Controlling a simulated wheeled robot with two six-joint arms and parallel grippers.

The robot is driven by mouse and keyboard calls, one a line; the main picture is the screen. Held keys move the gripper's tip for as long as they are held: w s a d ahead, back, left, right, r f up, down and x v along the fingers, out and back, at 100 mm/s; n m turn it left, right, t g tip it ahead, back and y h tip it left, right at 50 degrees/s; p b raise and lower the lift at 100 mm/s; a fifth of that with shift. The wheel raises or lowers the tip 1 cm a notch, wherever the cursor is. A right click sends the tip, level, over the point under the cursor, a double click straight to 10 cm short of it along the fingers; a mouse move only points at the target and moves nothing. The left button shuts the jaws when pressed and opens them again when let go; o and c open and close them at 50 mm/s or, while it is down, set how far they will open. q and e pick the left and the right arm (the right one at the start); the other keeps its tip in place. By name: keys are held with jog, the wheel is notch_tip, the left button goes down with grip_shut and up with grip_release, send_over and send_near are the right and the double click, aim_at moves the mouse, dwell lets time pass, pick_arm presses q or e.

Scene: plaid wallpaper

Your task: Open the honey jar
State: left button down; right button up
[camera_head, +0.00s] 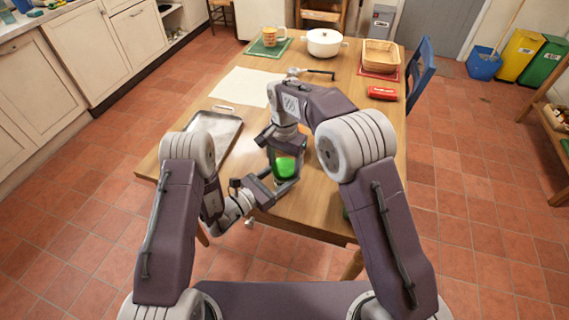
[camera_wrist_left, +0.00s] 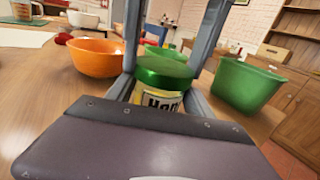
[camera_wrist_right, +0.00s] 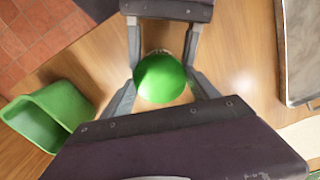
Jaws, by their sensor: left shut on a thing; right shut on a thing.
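The honey jar (camera_wrist_left: 160,101) stands upright on the table, with a green lid (camera_wrist_left: 163,71) and a pale label partly hidden by my left gripper. The lid shows from above in the right wrist view (camera_wrist_right: 160,78) and as a green patch between the grippers in the head view (camera_head: 285,167). My left gripper (camera_wrist_left: 160,88) comes in low from the side and is shut on the jar body. My right gripper (camera_wrist_right: 162,85) comes from above, its fingers on both sides of the lid, shut on it. The lid looks seated on the jar.
An orange bowl (camera_wrist_left: 97,58) and a green container (camera_wrist_left: 247,86) stand on the table near the jar. A metal tray (camera_head: 226,128) lies at left. A red item (camera_head: 382,93), a white pot (camera_head: 324,43) and a basket (camera_head: 381,54) are farther back.

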jog(key=n, duration=0.6)
jog(key=shift+n, duration=0.4)
jog(key=n, duration=0.3)
jog(key=shift+n, duration=0.3)
jog(key=n, duration=1.2)
jog(key=shift+r+n, duration=0.1)
jog(key=shift+n, duration=0.3)
jog(key=n, duration=0.7)
jog(key=shift+n, duration=0.3)
jog(key=shift+r, duration=0.2)
jog(key=shift+r, duration=0.9)
